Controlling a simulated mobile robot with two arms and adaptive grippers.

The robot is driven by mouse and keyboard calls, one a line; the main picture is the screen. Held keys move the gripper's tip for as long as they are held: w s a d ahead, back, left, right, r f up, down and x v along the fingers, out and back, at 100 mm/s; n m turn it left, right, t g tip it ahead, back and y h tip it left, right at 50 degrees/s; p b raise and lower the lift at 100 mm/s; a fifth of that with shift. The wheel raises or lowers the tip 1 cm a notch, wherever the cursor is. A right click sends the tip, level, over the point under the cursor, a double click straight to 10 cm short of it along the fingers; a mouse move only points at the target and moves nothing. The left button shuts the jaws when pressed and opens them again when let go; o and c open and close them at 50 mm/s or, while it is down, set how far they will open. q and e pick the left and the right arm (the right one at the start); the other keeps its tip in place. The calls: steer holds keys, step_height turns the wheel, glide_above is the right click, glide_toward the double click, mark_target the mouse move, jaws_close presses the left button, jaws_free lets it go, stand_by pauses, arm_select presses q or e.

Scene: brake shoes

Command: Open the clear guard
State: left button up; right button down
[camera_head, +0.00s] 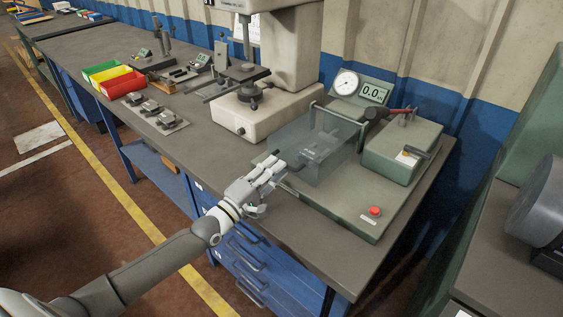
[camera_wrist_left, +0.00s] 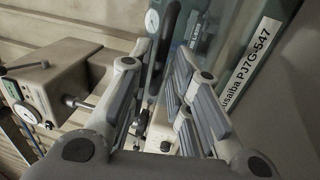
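The clear guard (camera_head: 325,143) is a see-through box on the green test fixture (camera_head: 345,212), standing over a grey part (camera_head: 318,148) that shows dimly through it. The guard looks lowered. My left gripper (camera_head: 276,170) is at the guard's left front side, low near the fixture's edge. In the left wrist view, its fingers (camera_wrist_left: 167,62) are spread apart. A dark bar (camera_wrist_left: 171,28), possibly the guard's handle, shows near the fingertips; I cannot tell whether they touch it. My right gripper is not in view.
A red button (camera_head: 375,211) is on the fixture's front right. A large press (camera_head: 262,115) stands left of the guard. Coloured bins (camera_head: 114,78) are farther left. The bench front is clear.

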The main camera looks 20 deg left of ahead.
arm_select(q)
steer(key=shift+x, duration=1.6)
jaws_close()
